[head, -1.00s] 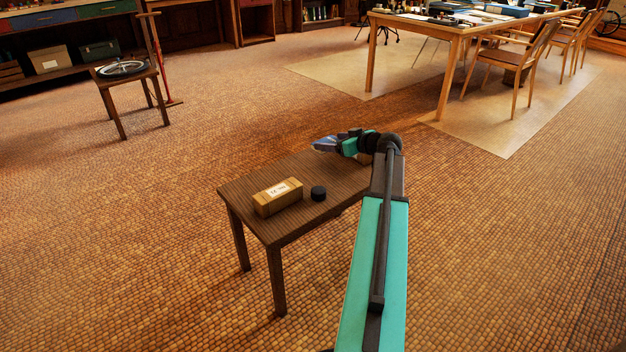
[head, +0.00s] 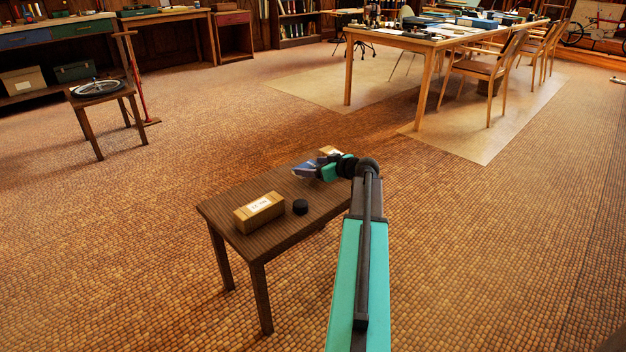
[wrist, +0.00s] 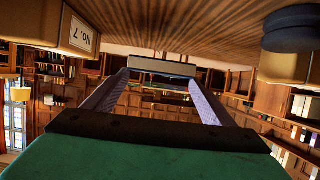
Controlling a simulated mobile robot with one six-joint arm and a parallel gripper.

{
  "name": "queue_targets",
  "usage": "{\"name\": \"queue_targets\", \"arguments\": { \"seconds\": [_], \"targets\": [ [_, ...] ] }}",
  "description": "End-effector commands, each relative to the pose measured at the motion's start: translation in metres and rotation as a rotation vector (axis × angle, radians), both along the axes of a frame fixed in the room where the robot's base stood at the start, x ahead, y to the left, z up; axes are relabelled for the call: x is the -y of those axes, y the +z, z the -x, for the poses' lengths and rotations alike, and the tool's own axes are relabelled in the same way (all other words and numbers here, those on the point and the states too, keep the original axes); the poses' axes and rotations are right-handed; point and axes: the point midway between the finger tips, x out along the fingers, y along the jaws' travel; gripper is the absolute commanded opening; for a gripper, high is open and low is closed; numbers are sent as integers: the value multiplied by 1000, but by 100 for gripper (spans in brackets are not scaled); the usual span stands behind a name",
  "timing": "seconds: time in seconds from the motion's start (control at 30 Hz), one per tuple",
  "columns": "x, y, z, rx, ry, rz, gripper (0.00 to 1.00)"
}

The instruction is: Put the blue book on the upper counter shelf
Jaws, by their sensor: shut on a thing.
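My gripper (head: 303,170) is low over the small dark table (head: 240,226), its fingers pointing left. In the wrist view, which is upside down, its two fingers (wrist: 162,76) close on a thin slab with a pale edge (wrist: 161,67) and a dark rim; I take it for the blue book, seen end-on. In the head view a bluish patch shows at the fingertips, but book and fingers are hard to tell apart there. Whether it touches the table is unclear. A long counter (head: 85,20) with a lower shelf runs along the left wall at the back.
A stool (head: 103,93) with a wheel stands before the counter. Open floor (head: 180,150) lies between.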

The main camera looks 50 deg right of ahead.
Motion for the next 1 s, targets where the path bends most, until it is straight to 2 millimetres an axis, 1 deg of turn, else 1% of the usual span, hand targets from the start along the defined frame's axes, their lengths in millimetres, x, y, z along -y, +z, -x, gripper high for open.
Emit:
{"name": "queue_targets", "arguments": {
  "seconds": [0.17, 0.4, 0.5, 1.0],
  "targets": [
    [0, -11, 0, 0, 0, -1, 53],
    [0, -42, 0, 1, -1, -2, 53],
    [0, -49, 0, 1, -1, 0, 53],
    [0, -53, 0, 1, 0, 0, 53]
  ]
}}
